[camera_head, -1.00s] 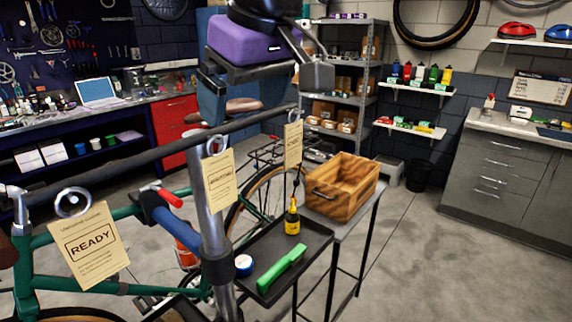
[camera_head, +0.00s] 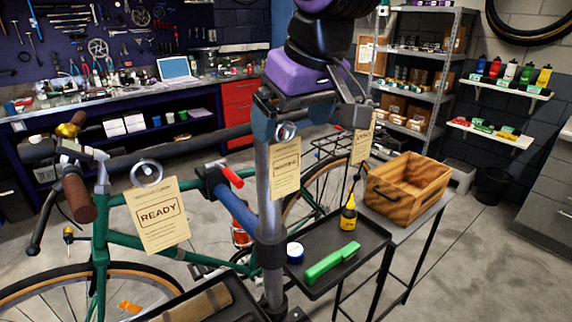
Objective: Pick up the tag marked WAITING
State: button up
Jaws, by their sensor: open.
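Three cream tags hang by rings from a dark horizontal bar. The left tag (camera_head: 158,215) clearly reads READY. The middle tag (camera_head: 285,168) hangs in front of the grey stand post; its boxed word is too blurred to read surely. The right tag (camera_head: 362,142) is partly hidden by my gripper, and its word cannot be read. My gripper (camera_head: 310,118), with a purple body, is above the bar near the middle and right tags. Its jaws are open and empty, apart from every tag as far as I can see.
A green bicycle (camera_head: 125,240) stands below the bar.

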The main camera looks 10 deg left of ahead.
aim_at(285, 160)
jog(key=shift+x, duration=1.8)
jog(key=shift+w+r, duration=0.1)
jog(key=shift+w, duration=0.1)
jog(key=c, duration=1.2)
